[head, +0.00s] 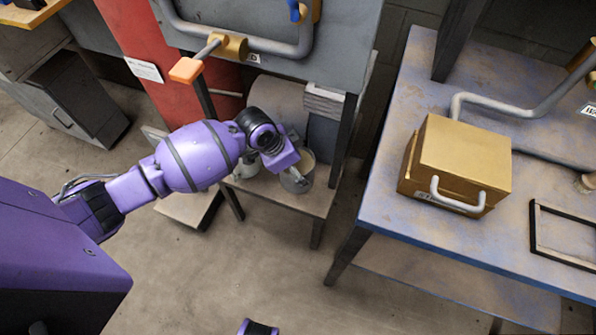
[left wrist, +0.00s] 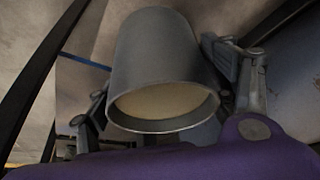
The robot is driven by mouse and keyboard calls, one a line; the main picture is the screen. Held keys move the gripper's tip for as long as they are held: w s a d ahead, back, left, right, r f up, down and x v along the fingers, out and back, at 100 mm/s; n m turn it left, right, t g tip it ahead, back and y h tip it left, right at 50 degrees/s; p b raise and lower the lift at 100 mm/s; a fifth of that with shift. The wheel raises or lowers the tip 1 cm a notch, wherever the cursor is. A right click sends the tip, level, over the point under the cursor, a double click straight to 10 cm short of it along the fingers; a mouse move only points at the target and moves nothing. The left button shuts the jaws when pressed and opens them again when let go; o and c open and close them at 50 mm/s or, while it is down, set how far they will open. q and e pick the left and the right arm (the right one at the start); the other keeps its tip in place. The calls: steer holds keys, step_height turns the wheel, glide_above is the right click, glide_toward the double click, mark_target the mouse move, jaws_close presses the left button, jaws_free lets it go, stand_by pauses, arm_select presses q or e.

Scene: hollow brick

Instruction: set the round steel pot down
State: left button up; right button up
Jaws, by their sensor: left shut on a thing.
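The round steel pot (head: 307,161) is grey with a beige inside, and it is partly hidden by my left gripper in the head view. In the left wrist view the pot (left wrist: 155,55) fills the middle, its round mouth facing the camera. My left gripper (head: 295,180) is shut on the pot, with one finger on each side of it. The pot shows over the low small table (head: 290,202) in the head view. I cannot tell whether its bottom touches the top. My right gripper does not show.
A blue workbench (head: 400,210) stands at the right with a brass-coloured box (head: 465,155) and a black frame (head: 565,235) on it. A grey cabinet with a pipe handle (head: 290,50) rises behind the low table. The concrete floor (head: 230,270) in front is open.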

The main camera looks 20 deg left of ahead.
arm_select(q)
steer(key=shift+w+d+f, duration=0.15)
steer(key=shift+w+f, duration=0.15)
steer(key=shift+w, duration=0.05)
steer(key=shift+w+f+b, duration=0.1)
steer(key=shift+f+b, duration=0.35)
steer(key=shift+f, duration=1.1)
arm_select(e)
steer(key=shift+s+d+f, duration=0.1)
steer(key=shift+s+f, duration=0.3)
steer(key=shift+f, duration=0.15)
arm_select(q)
steer(key=shift+f, duration=0.1)
steer(key=o, duration=1.8)
steer(key=shift+f, duration=0.1)
steer(key=shift+c, duration=0.2)
